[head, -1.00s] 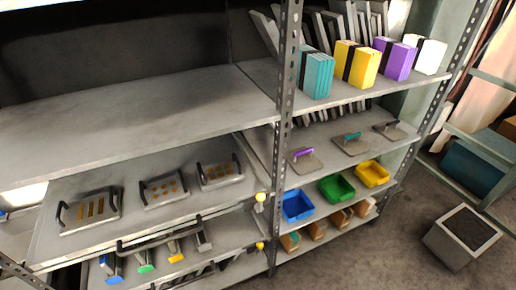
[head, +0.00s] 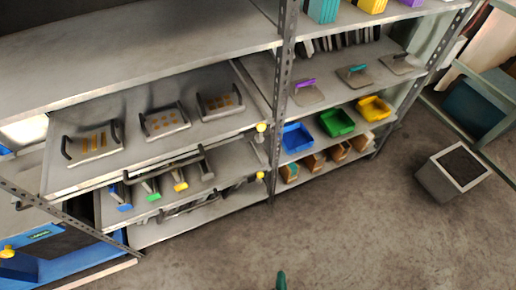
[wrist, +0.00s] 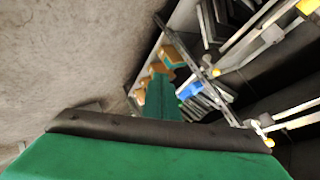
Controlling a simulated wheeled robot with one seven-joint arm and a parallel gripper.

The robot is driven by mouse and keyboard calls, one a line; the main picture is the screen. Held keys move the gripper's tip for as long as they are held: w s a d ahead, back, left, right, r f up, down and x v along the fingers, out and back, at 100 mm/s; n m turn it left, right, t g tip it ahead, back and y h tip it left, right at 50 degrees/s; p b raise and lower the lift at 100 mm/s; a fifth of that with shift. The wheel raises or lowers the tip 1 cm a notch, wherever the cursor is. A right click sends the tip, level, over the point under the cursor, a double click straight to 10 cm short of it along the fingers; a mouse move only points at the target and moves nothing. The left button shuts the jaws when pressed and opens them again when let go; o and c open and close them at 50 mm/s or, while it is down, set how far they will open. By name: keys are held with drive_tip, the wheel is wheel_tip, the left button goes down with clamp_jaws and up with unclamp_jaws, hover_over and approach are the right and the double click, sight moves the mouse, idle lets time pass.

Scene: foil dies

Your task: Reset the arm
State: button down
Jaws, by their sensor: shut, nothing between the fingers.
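My gripper (wrist: 162,100) shows in the wrist view as a narrow green tip beyond a wide green and black body. It is shut with nothing in it. In the head view only a small green tip of it (head: 281,281) shows at the bottom edge, over the floor. The rest of my arm is out of that view. The gripper appears apart from the shelves.
A metal shelf rack holds dies with dark handles (head: 165,121) and several stamps (head: 150,188) at left. Blue (head: 297,138), green (head: 336,123) and yellow (head: 373,108) bins stand right. A grey box (head: 452,174) stands on the floor (head: 370,225), which is otherwise clear in front.

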drive_tip(key=s+a+r+n+t, duration=0.1)
drive_tip(key=a+r+n, duration=0.1)
drive_tip(key=r, duration=0.6)
drive_tip(key=s+a+r+n+t+y, duration=0.1)
drive_tip(key=a+r+n+t, duration=0.1)
drive_tip(key=r+n, duration=0.3)
drive_tip(key=s+a+r+n+t, duration=0.1)
drive_tip(key=a+r+n, duration=0.3)
drive_tip(key=r, duration=0.9)
drive_tip(key=shift+a+r+t, duration=0.15)
drive_tip(key=shift+r+t, duration=0.05)
drive_tip(key=shift+t, duration=0.4)
drive_tip(key=shift+s, duration=0.1)
